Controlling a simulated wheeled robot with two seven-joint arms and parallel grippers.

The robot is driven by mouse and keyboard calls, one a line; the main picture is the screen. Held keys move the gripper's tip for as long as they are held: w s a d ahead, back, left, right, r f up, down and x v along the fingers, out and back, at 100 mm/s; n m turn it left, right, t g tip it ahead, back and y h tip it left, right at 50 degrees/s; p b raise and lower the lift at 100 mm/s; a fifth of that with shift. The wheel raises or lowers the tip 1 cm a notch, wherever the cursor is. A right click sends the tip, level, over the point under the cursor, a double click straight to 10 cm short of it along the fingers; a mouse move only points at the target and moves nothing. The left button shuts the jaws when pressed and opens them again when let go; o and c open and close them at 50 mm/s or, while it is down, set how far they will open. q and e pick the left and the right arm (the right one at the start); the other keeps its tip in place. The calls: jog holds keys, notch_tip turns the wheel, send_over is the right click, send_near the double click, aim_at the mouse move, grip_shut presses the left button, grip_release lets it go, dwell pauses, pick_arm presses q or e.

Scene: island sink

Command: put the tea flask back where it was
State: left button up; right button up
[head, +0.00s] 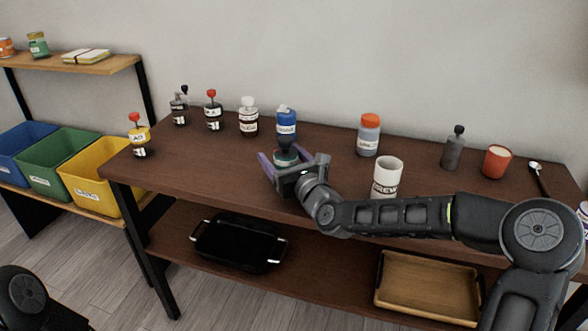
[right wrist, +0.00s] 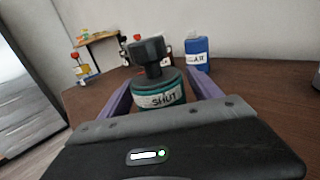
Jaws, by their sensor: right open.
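A small teal flask with a black stopper and a label reading SHUT (right wrist: 158,92) stands upright on the wooden table; in the head view it shows at the middle (head: 286,156). My right gripper (head: 292,163) is open around it, with one purple-lined finger on each side. In the right wrist view the two fingers flank the flask, and the gripper body hides its base. I cannot tell whether the fingers touch it. My left gripper is out of view.
A blue bottle (head: 286,124) stands just behind the flask. A white mug (head: 387,178), an orange-lidded jar (head: 369,136), a grey bottle (head: 453,150) and an orange cup (head: 496,161) stand to the right. Several small bottles line the back left. The front-left tabletop (head: 190,175) is clear.

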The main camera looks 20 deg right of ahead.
jog(key=p+v, duration=0.2)
jog(key=v, duration=0.9)
jog(key=shift+s+d, duration=0.1)
jog(key=shift+s, duration=0.25)
